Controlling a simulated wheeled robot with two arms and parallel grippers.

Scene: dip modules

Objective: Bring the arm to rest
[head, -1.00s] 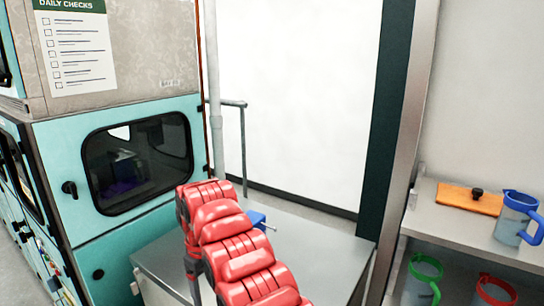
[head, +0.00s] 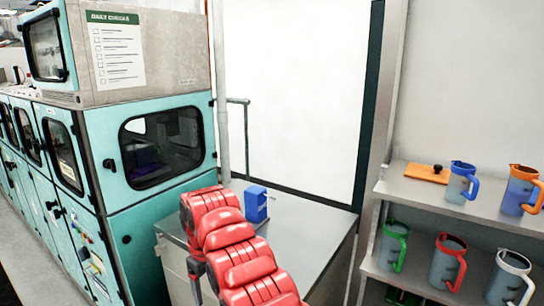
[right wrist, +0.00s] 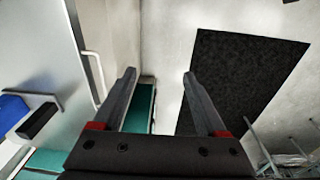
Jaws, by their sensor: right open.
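My right arm, with red segmented covers, rises from the bottom of the head view in front of a grey metal cabinet top. Its gripper shows clearly in the right wrist view (right wrist: 159,80). The two dark fingers are spread apart with nothing between them. Beyond the fingers are a pale floor or wall surface and a dark rectangular patch. In the head view the arm hides part of the cabinet, and the fingers cannot be made out. My left gripper is not in view.
A blue device (head: 256,204) stands on the metal cabinet top (head: 318,226) close to my arm. A teal machine (head: 160,225) stands at left. Shelves at right hold an orange board (head: 424,174), a blue-handled jug (head: 458,184) and several other jugs.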

